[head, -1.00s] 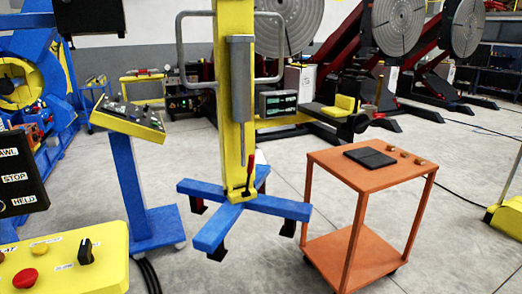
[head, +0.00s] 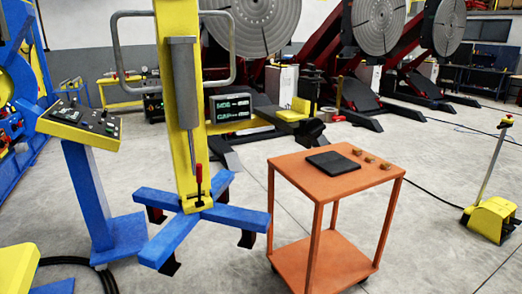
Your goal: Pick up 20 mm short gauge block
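Several small brownish blocks lie in a row on the top of the orange cart (head: 290,166), to the right of a flat black pad. One block (head: 370,159) is in the middle of the row, with another block (head: 356,151) and a further block (head: 386,166) beside it. They are too small to tell which is the 20 mm short gauge block. Neither of my grippers is in the head view.
The black pad (head: 333,163) lies on the cart top. A yellow column with blue feet (head: 215,214) stands left of the cart. A blue console (head: 90,190) is farther left. A yellow foot pedal (head: 492,218) stands at right. Grey floor lies between them.

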